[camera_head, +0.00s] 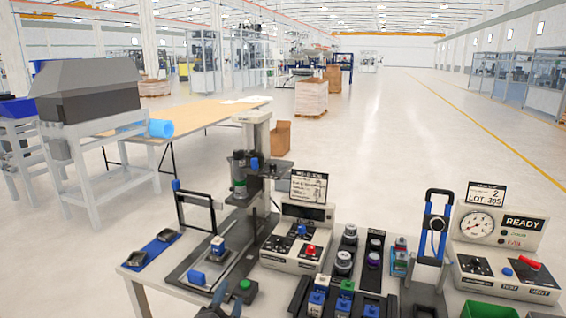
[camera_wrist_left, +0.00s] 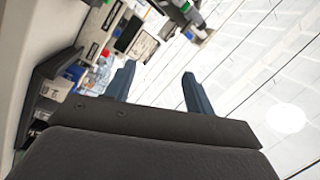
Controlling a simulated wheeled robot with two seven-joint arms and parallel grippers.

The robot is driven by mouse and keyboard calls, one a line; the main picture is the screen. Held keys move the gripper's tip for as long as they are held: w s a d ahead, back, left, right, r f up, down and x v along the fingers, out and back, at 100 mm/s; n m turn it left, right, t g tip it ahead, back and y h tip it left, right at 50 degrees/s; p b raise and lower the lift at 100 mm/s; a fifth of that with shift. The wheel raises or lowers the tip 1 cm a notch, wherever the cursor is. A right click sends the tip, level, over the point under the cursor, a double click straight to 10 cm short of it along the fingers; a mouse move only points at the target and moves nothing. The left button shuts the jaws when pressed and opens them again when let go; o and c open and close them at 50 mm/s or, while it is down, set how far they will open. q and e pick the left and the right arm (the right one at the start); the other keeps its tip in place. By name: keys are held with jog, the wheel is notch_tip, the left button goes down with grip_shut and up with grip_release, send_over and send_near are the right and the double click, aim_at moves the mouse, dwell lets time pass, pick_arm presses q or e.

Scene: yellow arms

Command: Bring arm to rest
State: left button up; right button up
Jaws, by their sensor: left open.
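My left gripper (camera_head: 218,300) shows only as dark fingertips at the bottom edge of the head view, in front of the workbench (camera_head: 152,300). In the left wrist view my left gripper (camera_wrist_left: 162,82) has its two blue-grey fingers spread wide apart. Nothing is between them. The rest of my left arm is out of the head view. My right gripper is in neither view.
The bench holds a black press stand (camera_head: 256,180), a control box (camera_head: 297,235), a rack with several small parts, a blue-handled press (camera_head: 434,235) and a gauge tester (camera_head: 505,260). A green bin (camera_head: 490,310) stands at the front right.

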pick_arm(q)
jog(key=s+a+f+n+g+y, duration=0.3)
jog(key=s+a+f+n+g, duration=0.25)
jog(key=s+f, duration=0.35)
jog(key=s+a+f+n+g, duration=0.1)
jog(key=s+f+n+g, duration=0.2)
jog(key=s+f+g, duration=0.55)
jog(key=s+a+f+n+g, duration=0.2)
jog(key=s+f+n, duration=0.25)
jog(key=s, duration=0.95)
jog(key=s+d+f+g, duration=0.1)
jog(key=s+d+f, duration=0.1)
jog(key=f, duration=1.6)
jog(key=s+d+f+h, duration=0.1)
jog(key=s+d+f, duration=0.1)
jog(key=f, duration=1.6)
jog(key=shift+d+f+m+g, duration=0.15)
jog(key=shift+m+g, duration=0.25)
jog(key=shift+s, duration=0.1)
